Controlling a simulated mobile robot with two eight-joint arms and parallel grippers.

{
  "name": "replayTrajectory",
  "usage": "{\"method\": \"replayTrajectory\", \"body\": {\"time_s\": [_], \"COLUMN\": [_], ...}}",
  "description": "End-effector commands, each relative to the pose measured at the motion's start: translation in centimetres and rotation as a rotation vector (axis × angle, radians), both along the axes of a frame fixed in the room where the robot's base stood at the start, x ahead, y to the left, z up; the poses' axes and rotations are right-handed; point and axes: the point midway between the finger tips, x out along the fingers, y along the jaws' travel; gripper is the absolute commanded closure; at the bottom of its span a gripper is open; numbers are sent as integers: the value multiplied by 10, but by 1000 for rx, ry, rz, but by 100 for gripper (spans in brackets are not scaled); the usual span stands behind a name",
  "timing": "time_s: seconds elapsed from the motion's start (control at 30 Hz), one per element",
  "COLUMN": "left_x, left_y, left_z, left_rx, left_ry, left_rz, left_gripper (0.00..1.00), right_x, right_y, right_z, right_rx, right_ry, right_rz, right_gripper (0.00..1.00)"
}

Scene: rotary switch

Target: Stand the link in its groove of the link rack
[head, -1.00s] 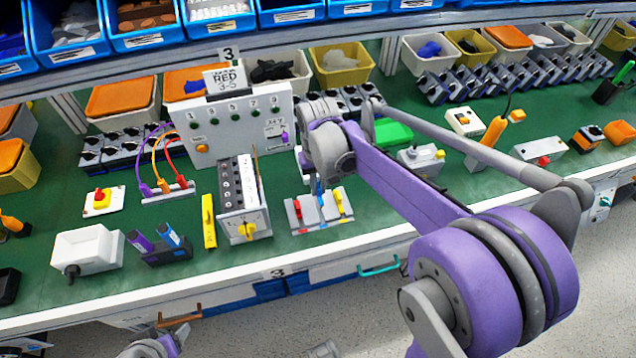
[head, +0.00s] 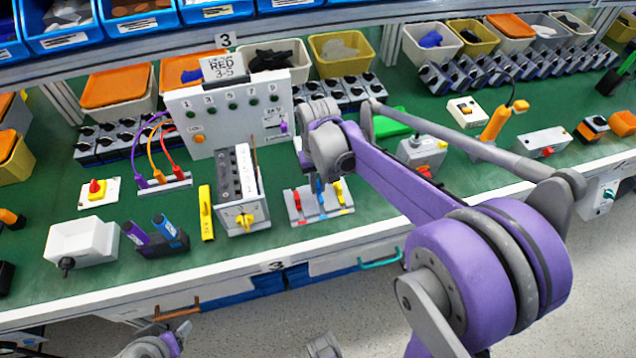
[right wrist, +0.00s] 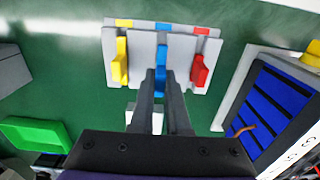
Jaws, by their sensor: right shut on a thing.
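The link rack (head: 331,211) is a light grey plate on the green bench, with yellow, blue and red marks along one edge. A red link (head: 297,205) and a yellow link (head: 339,192) stand upright on it. My right gripper (right wrist: 160,78) is shut on the blue link (right wrist: 161,58), over the rack's middle between the yellow and red links. The blue link (head: 320,190) also shows in the head view, below my right wrist. I cannot tell whether its lower end is fully in the groove; the fingers hide part of it.
A grey module with a yellow knob (head: 244,221) stands just left of the rack. The upright test panel (head: 208,130) is behind.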

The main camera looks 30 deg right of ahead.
Motion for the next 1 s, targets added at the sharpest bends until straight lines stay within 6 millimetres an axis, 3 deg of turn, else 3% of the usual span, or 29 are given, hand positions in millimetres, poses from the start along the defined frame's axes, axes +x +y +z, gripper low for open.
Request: {"method": "replayTrajectory", "body": {"time_s": [0.47,1.0], "left_x": [0,-2], "left_y": [0,0], "left_z": [-1,-12], "left_rx": [0,0], "left_ry": [0,4], "left_rz": [0,0], "left_gripper": [31,31], "right_x": [0,0], "right_y": [0,0], "right_z": [-2,-18], "right_rx": [0,0], "right_ry": [0,0], "right_rz": [0,0], "right_gripper": [100,100]}}
